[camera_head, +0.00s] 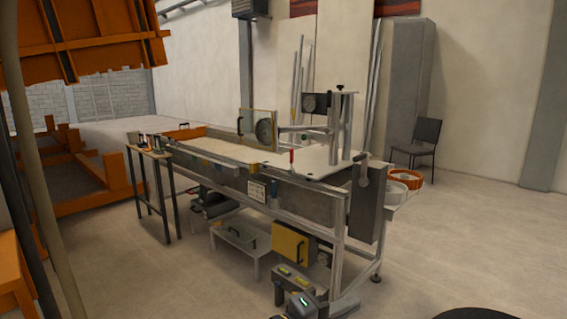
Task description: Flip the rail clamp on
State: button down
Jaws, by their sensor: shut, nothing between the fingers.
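The tilting sandbed (310,204) is a long metal-framed flume in the middle of the view, with pale sand in its far part. A rail (215,156) runs along its near top edge. A small yellow block (253,169) sits on that rail, and a small red upright handle (291,157) stands just right of it. Which of these is the rail clamp, and how it is set, is too small to tell. My gripper is not in view.
A narrow stand (155,155) with small items is at the left end. A crank (363,171) and an orange-rimmed round part (405,179) are at the right end. Boxes, including a yellow panel (289,243), lie below. Floor in front is mostly clear.

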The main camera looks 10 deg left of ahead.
aim_at(292, 161)
jog(key=i+j, duration=0.4)
jog(key=i+j+z, duration=0.15)
jog(key=i+j, duration=0.65)
jog(key=i+j+z, duration=0.15)
jog(key=i+j, duration=0.7)
jog(key=i+j+z, duration=0.15)
jog(key=i+j, duration=0.25)
jog(key=j, duration=0.2)
jog(key=i+j, duration=0.35)
jog(key=j, duration=0.15)
